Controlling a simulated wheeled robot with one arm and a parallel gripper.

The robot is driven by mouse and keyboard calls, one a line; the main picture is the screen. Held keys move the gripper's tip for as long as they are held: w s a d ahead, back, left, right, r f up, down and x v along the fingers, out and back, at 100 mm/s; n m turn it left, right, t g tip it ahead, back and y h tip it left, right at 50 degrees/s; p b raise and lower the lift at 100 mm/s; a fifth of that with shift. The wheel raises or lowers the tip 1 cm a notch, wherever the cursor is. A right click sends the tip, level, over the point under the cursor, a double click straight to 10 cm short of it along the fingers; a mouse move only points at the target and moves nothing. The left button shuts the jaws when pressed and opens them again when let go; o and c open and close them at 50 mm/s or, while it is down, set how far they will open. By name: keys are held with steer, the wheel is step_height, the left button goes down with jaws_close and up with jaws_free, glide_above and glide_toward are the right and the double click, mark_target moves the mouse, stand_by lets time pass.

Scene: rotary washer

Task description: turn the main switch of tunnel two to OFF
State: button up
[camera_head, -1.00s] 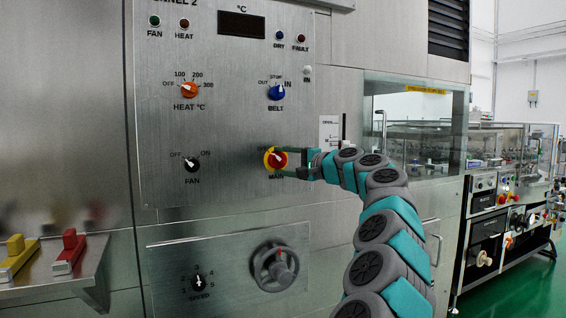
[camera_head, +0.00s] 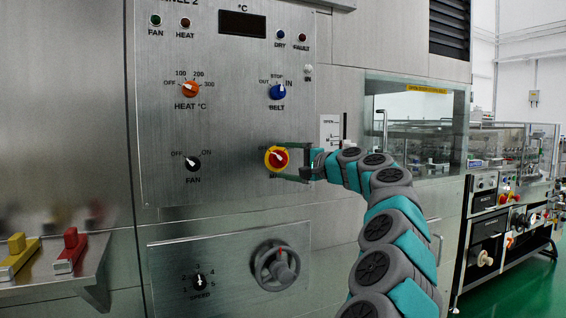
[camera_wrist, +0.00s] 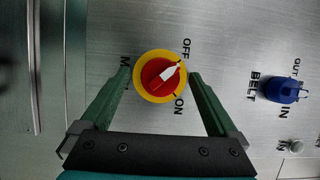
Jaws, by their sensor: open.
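The tunnel two main switch (camera_head: 277,158) is a red knob on a yellow disc, low on the right of the steel panel. It also shows in the wrist view (camera_wrist: 160,76), where its white pointer aims to the upper right, close to the OFF label and away from ON. In the head view the pointer leans up and left. My gripper (camera_head: 284,161) is open in front of the switch. In the wrist view its green fingers (camera_wrist: 158,75) stand on either side of the disc with gaps to the red knob. The fingers partly hide the labels in the head view.
The blue BELT knob (camera_head: 277,91) is above the switch, and the FAN knob (camera_head: 193,163) is to the left. The orange HEAT knob (camera_head: 190,89) is at upper left. A handwheel (camera_head: 275,265) sticks out below.

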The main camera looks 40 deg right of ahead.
steer(key=s+d, duration=0.1)
steer(key=s, duration=0.6)
steer(key=shift+b, duration=0.45)
